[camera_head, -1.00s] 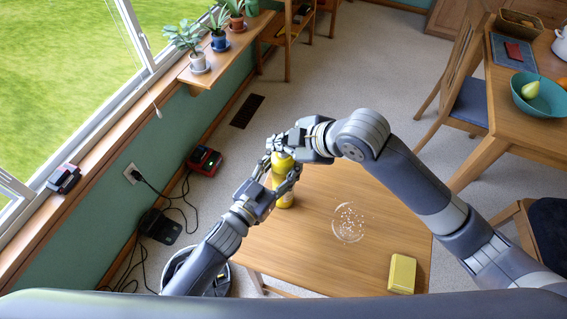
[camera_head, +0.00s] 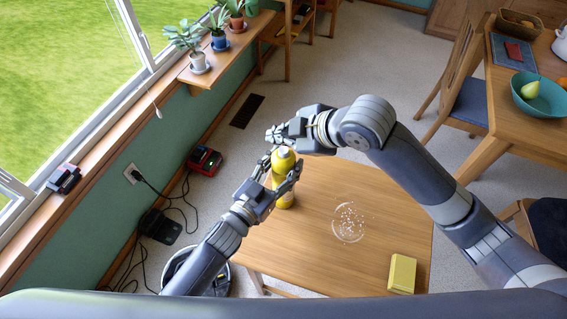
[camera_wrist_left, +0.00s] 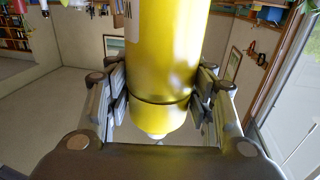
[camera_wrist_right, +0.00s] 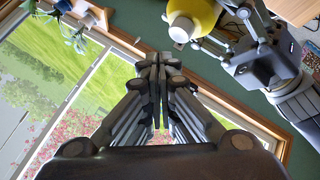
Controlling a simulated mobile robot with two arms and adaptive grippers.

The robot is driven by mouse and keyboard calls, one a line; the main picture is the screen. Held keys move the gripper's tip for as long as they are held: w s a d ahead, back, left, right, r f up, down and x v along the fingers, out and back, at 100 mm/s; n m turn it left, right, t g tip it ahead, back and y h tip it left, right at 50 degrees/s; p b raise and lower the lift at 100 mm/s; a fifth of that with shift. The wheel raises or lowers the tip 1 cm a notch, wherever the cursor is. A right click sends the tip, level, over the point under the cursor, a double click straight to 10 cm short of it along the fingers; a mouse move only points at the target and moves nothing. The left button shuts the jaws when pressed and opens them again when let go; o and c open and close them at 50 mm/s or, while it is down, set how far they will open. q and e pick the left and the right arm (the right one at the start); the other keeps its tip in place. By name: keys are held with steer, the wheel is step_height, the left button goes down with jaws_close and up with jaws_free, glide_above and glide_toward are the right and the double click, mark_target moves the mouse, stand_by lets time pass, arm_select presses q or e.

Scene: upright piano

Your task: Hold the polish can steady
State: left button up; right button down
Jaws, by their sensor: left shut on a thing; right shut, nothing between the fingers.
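The yellow polish can (camera_head: 284,162) stands upright at the back left of the small wooden table (camera_head: 320,250). My left gripper (camera_head: 281,178) is shut on the can, a finger on either side; the left wrist view shows the can (camera_wrist_left: 160,60) between the fingers (camera_wrist_left: 155,95). My right gripper (camera_head: 274,134) is shut and empty, above and behind the can, apart from it. In the right wrist view its fingers (camera_wrist_right: 159,65) are together, and the can's top (camera_wrist_right: 190,18) shows at the upper edge.
A glass dish (camera_head: 348,222) with small white bits and a yellow sponge-like block (camera_head: 402,273) are on the table. A dining table with a teal bowl (camera_head: 538,95) is at upper right. Cables and a bucket lie below left.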

mark_target(282, 153)
steer(key=shift+r, duration=2.55)
arm_select(q)
steer(key=o, duration=1.5)
steer(key=shift+o, duration=0.2)
steer(key=shift+s, duration=0.1)
steer(key=v, duration=1.2)
